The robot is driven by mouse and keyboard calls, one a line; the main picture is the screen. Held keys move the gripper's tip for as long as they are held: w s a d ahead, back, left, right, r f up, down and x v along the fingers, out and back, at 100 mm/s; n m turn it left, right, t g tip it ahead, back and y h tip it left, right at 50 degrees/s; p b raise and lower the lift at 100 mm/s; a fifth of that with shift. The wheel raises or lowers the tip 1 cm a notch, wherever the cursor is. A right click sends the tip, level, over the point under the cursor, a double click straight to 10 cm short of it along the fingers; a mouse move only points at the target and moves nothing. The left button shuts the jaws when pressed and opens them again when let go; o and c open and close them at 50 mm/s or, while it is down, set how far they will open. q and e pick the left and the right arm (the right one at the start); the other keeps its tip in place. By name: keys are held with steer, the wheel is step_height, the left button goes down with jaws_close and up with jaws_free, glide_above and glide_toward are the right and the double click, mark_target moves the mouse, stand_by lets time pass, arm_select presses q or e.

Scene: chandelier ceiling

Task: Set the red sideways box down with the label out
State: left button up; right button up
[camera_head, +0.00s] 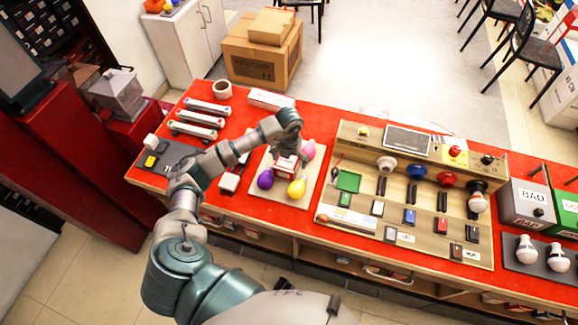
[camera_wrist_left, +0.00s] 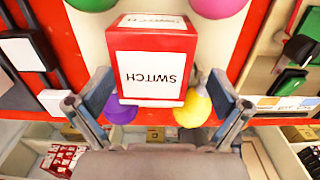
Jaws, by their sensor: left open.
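The red box (camera_head: 287,165) with a white label stands on the pale board (camera_head: 258,181). In the left wrist view the box (camera_wrist_left: 153,65) fills the upper middle, and its white face reads "SWITCH" upside down. My left gripper (camera_wrist_left: 159,88) is open, with one finger on each side of the box. In the head view my left gripper (camera_head: 288,152) is over the box and partly hides it. Whether the fingers touch it I cannot tell. My right gripper is in neither view.
Purple (camera_head: 265,179), yellow (camera_head: 297,188) and pink (camera_head: 308,149) bulbs sit close around the box on the board. A wooden panel with switches and sockets (camera_head: 340,212) lies to the right. A grey BAD bin (camera_head: 522,204) stands farther right. White-and-grey bars (camera_head: 198,119) lie to the left.

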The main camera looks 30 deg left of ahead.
arm_select(q)
steer(key=f, duration=0.3)
steer(key=a+f, duration=0.1)
steer(key=shift+s+a+f, duration=0.1)
steer(key=shift+s+f, duration=0.3)
steer(key=shift+a, duration=0.2)
steer(key=shift+s, duration=0.1)
steer(key=shift+d, duration=0.1)
steer(key=shift+c, duration=1)
steer(key=shift+w+d+f, duration=0.1)
steer(key=shift+w+f, duration=0.1)
steer(key=shift+w, duration=0.2)
steer(key=c, duration=0.8)
steer(key=shift+c, duration=0.6)
steer(key=shift+r, duration=0.1)
steer(key=shift+c, duration=0.5)
steer(key=shift+a, duration=0.2)
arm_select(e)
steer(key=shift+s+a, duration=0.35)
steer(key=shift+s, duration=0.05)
